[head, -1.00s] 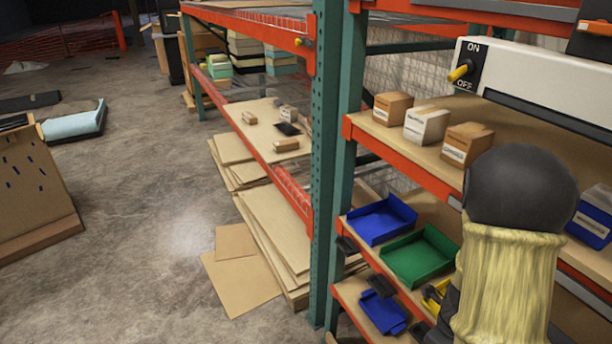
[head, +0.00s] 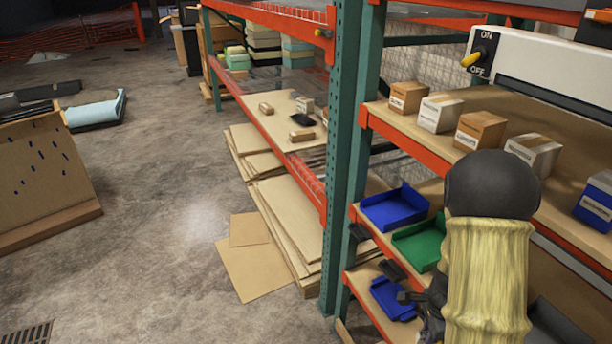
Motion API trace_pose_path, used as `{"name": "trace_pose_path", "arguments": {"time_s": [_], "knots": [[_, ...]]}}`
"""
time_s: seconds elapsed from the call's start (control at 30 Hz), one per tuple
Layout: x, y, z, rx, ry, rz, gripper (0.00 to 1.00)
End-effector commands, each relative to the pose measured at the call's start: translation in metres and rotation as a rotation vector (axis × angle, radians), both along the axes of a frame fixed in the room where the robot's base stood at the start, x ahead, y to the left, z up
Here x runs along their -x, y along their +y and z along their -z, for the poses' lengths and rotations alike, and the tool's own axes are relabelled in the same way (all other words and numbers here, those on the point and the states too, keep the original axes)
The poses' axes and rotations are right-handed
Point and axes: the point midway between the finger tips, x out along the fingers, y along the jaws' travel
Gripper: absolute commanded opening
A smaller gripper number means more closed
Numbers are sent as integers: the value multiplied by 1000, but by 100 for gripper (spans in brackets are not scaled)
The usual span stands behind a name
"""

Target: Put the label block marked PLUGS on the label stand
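Several small label blocks stand in a row on the right rack's upper shelf: a brown one (head: 409,97), a white one (head: 440,113), a brown one (head: 480,131), a white one (head: 533,152) and a blue-and-white one (head: 596,203). Their print is too small to read, so I cannot tell which says PLUGS. On the left rack's board, small blocks (head: 302,135) lie around a flat black piece (head: 302,119); I cannot tell whether this is the label stand. My gripper (head: 408,297) shows only as dark parts beside my arm, below the block shelf; its fingers are mostly hidden.
Blue (head: 394,207) and green (head: 420,243) bins sit on the shelf below the blocks, with another blue bin (head: 394,299) lower. A green rack post (head: 345,160) stands between the racks. A white ON/OFF console (head: 545,65) is above.

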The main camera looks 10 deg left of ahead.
Motion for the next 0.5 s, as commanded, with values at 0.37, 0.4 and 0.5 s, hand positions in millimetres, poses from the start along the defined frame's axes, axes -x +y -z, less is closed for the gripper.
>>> {"name": "trace_pose_path", "arguments": {"time_s": [0.37, 0.4, 0.5], "knots": [[-40, 31, 35, -3, 8, -764, 0], [-43, 35, 39, -4, 9, -844, 0], [-52, 45, 48, -6, 10, -1046, 0]]}}
